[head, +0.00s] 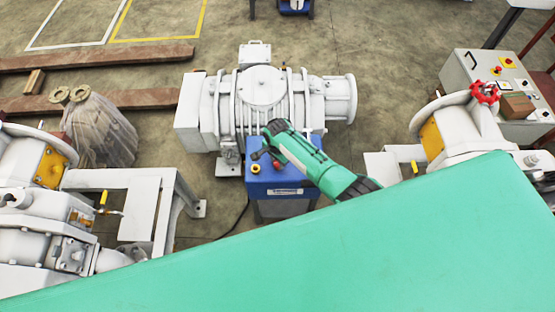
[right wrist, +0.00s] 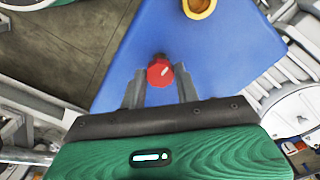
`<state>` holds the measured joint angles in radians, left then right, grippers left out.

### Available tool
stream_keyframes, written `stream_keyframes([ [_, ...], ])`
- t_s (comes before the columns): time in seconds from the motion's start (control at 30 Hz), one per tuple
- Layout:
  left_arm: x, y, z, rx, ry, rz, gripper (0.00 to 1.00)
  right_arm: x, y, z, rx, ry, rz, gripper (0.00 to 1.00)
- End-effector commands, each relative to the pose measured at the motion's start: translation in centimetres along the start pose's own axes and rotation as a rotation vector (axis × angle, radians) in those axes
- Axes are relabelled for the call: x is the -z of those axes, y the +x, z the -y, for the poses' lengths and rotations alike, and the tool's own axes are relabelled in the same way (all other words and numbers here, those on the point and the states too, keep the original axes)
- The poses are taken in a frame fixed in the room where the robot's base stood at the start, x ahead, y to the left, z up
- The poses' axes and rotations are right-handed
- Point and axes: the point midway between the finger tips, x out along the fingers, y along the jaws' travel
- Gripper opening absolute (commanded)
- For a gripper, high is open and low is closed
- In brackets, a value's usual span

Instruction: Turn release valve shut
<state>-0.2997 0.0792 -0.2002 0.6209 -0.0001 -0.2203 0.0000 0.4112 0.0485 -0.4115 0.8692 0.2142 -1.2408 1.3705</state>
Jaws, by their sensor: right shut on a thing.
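A round red knob (right wrist: 159,71) with a pale mark on its face stands on the blue box (right wrist: 125,60) in the right wrist view; it looks to be the release valve. My right gripper (right wrist: 160,88) has its two grey fingers on either side of the knob and is shut on it. My left gripper is not in view.
A yellow-rimmed port (right wrist: 198,7) sits on the blue box near the knob. A large white pump (head: 262,95) stands just behind. White machines on frames stand left and right. A control box (head: 485,70) stands at the right. Wooden beams (head: 100,58) lie at the back left.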

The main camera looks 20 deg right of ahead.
Motion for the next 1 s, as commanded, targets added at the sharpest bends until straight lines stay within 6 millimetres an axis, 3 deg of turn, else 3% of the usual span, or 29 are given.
stream_keyframes([
  [0.33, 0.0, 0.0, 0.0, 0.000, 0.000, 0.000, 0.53, 0.2, -0.1, 0.1, 0.001, 0.005, -0.003, 0.09],
  [0.37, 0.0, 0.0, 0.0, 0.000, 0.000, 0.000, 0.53, 0.2, -0.1, 0.1, 0.001, 0.005, -0.003, 0.34],
  [0.47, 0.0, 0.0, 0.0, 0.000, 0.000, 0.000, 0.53, 0.2, -0.1, 0.1, 0.001, 0.005, -0.002, 0.53],
  [0.8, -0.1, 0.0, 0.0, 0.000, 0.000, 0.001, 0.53, 0.1, -0.2, 0.0, 0.001, 0.003, -0.001, 0.53],
  [1.0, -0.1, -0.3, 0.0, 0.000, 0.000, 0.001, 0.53, 0.1, -2.0, 0.0, 0.002, 0.003, 0.000, 0.53],
])
